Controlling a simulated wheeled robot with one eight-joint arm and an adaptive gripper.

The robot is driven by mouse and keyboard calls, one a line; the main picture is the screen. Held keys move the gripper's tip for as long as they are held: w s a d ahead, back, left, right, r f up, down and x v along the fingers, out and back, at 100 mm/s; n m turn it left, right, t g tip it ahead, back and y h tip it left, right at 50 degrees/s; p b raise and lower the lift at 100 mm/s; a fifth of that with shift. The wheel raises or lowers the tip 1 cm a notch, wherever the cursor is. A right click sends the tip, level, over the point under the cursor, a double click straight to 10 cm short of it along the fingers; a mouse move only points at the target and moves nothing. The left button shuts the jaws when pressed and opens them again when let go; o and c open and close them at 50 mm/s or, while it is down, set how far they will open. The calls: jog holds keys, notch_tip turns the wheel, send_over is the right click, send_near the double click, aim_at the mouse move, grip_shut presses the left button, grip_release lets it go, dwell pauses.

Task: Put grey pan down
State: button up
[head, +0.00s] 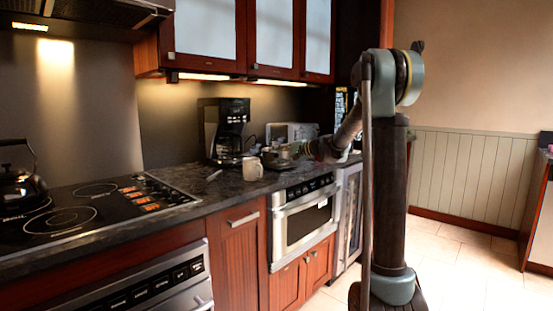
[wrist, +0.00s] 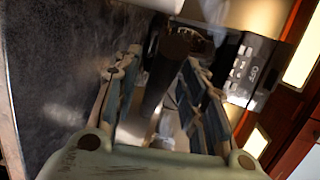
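The grey pan (head: 283,161) appears to sit low at the counter, right of the beige mug; it is small and partly hidden, so I cannot tell whether it rests fully on the surface. In the wrist view a dark handle (wrist: 160,80) runs between the two fingers of my gripper (wrist: 160,75). The fingers stand apart, with a visible gap on the handle's left side. The pan's body is hard to make out in the wrist view. In the head view my gripper (head: 318,150) is small, at the right end of the counter, close to the pan.
A beige mug (head: 252,168) stands left of the pan. A black coffee maker (head: 224,130) and a toaster (head: 291,131) stand behind. The stove (head: 85,208) with a kettle (head: 18,188) is at left. The microwave drawer (head: 305,220) is below the counter.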

jog(key=shift+d, duration=0.15)
jog(key=v, duration=1.2)
jog(key=s+d+f+n+g+h, duration=0.1)
jog(key=s+d+f+h, duration=0.3)
jog(key=s+f, duration=0.5)
jog(key=s+d+f+n+g+h, duration=0.2)
jog(key=s+d+f+h, duration=0.3)
jog(key=s, duration=1.5)
jog(key=s+d+f+n+g+h, duration=0.1)
jog(key=s+d+f+h, duration=0.3)
jog(key=s+d+f, duration=0.5)
jog(key=s+f+n, duration=0.1)
jog(key=s+f, duration=0.5)
jog(key=shift+s+d+n, duration=0.25)
jog(key=shift+s+n, duration=0.1)
jog(key=shift+n, duration=0.05)
jog(key=shift+f, duration=0.1)
